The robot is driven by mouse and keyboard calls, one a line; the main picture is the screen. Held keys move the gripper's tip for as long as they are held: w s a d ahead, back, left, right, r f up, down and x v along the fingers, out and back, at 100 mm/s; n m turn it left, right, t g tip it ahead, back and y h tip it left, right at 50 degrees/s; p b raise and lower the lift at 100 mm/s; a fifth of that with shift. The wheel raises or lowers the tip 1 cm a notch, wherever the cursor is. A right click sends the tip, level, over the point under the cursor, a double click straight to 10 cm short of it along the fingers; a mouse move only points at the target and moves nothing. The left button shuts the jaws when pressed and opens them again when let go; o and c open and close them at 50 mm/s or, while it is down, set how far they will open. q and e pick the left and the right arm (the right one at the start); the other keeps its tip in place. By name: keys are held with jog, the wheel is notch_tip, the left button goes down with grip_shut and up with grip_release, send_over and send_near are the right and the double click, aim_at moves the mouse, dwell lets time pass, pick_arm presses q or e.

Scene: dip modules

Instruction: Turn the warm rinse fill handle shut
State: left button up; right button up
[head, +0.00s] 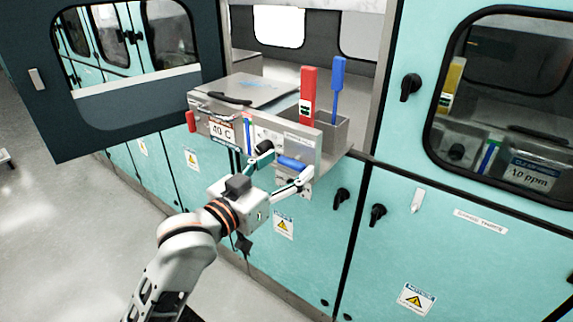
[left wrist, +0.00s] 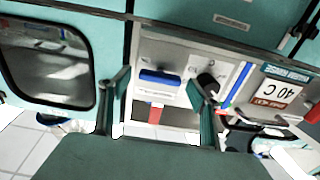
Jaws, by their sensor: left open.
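A blue bar handle (head: 291,163) lies roughly level across the grey front panel of the bath module (head: 290,137); I cannot read its label, so I cannot tell for sure that it is the warm rinse fill handle. It also shows in the left wrist view (left wrist: 159,77). My left gripper (head: 284,172) is open in front of the panel, its fingers either side of the blue handle. In the left wrist view the gripper (left wrist: 157,86) shows empty space between its fingers, with the handle beyond. Contact cannot be told.
A black knob (left wrist: 207,84) sits close beside one finger. A 40 C sign (head: 222,131) and a red handle (head: 191,121) are further left. Tall red (head: 308,95) and blue (head: 338,90) paddles stand above the panel. An open dark door (head: 130,120) hangs at left.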

pick_arm(q)
jog(key=shift+w+d, duration=0.2)
jog(key=shift+w, duration=0.05)
jog(key=c, duration=1.1)
